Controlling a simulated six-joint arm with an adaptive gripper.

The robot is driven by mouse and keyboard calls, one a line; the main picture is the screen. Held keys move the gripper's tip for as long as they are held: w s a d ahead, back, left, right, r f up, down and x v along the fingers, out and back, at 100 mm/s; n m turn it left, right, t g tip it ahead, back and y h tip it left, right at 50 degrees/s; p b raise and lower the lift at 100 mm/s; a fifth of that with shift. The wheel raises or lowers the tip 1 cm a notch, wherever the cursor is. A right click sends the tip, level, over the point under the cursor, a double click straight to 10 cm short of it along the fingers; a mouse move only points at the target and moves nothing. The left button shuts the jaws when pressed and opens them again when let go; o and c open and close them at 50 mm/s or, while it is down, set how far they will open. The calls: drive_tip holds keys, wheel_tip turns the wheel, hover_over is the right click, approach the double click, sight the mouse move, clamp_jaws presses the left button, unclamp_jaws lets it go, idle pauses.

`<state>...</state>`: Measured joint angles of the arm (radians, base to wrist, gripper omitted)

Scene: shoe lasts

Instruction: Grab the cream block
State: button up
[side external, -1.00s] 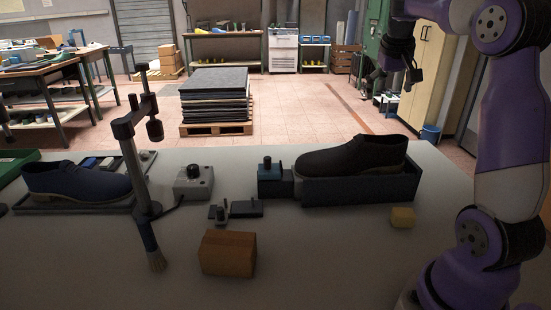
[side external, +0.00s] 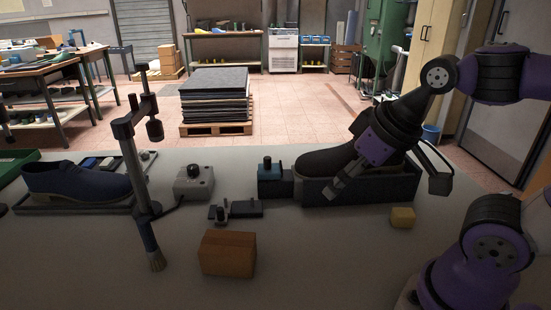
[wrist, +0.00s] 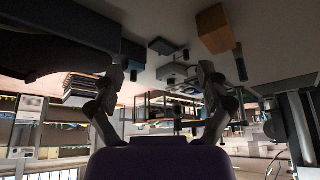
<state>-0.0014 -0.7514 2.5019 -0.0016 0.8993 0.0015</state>
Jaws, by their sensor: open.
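The cream block (side external: 402,217) is a small yellowish block lying on the grey table, to the right in the side view, just in front of the dark tray's right end. I do not see it in the wrist view. My gripper (side external: 344,187) is open, with nothing seen between its fingers. In the side view it is over the dark tray, tilted down to the left, above and left of the block and apart from it. Its two spread fingers also show in the wrist view (wrist: 160,76).
A dark shoe (side external: 325,161) sits in the dark tray (side external: 375,188), partly hidden by my gripper. A brown box (side external: 228,254) stands at the front; it shows in the wrist view (wrist: 212,28). Table around the block is clear.

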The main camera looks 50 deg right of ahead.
drive_tip(key=w+d+m+h, duration=0.1)
drive_tip(key=w+d+m, duration=0.2)
drive_tip(key=d+m, duration=0.3)
drive_tip(key=w+d+r+m+g+h, duration=0.1)
drive_tip(key=w+d+m, duration=0.3)
drive_tip(key=d, duration=0.5)
drive_tip(key=w+d+m+g+h, duration=0.1)
drive_tip(key=w+d+m, duration=0.2)
drive_tip(key=d+m, duration=0.4)
drive_tip(key=shift+w+d+r+m, duration=0.2)
drive_tip(key=shift+w+d+m, duration=0.15)
drive_tip(key=shift+d, duration=0.35)
drive_tip(key=s+d+f+m, duration=0.1)
drive_tip(key=d+f+m, duration=0.2)
drive_tip(key=d+f, duration=0.1)
drive_tip(key=s+d+f+m+g, duration=0.1)
drive_tip(key=d+f+m, duration=0.2)
drive_tip(key=d, duration=0.4)
drive_tip(key=s+d+f+m+g, duration=0.1)
drive_tip(key=s+d+f+m, duration=0.1)
drive_tip(key=d+f+m, duration=0.1)
drive_tip(key=shift+d+f+h, duration=0.15)
drive_tip(key=shift+d+f, duration=0.25)
drive_tip(key=shift+d, duration=0.2)
drive_tip(key=shift+d+f+h, duration=0.15)
drive_tip(key=shift+d+f, duration=0.25)
drive_tip(key=shift+d, duration=0.2)
drive_tip(key=x, duration=0.6)
drive_tip(key=shift+s, duration=0.1)
drive_tip(key=c, duration=1.3)
